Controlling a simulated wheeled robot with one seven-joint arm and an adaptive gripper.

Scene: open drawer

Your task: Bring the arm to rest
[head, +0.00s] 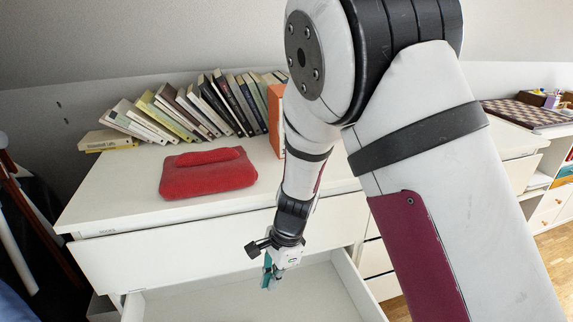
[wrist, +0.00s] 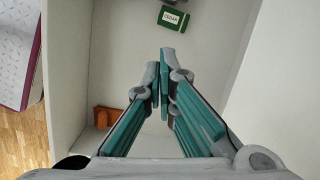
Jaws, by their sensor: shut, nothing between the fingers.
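My gripper (head: 267,272) hangs over the open drawer (head: 215,300) of the white dresser, with its teal fingers pointing down. In the wrist view my gripper (wrist: 162,85) has its fingertips together with nothing between them. The wrist view looks down into the drawer (wrist: 215,50). A green box with a white label (wrist: 174,18) lies at the drawer's far end, and an orange-brown object (wrist: 106,117) lies at the left near its wall. My arm reaches from the right of the head view down to the drawer.
A red pouch (head: 208,174) lies on the dresser top (head: 110,195). A row of leaning books (head: 200,108) stands behind it, with an orange binder (head: 276,120) at its right end. A chessboard (head: 525,113) lies on another cabinet at the right. Wooden floor shows at the lower right.

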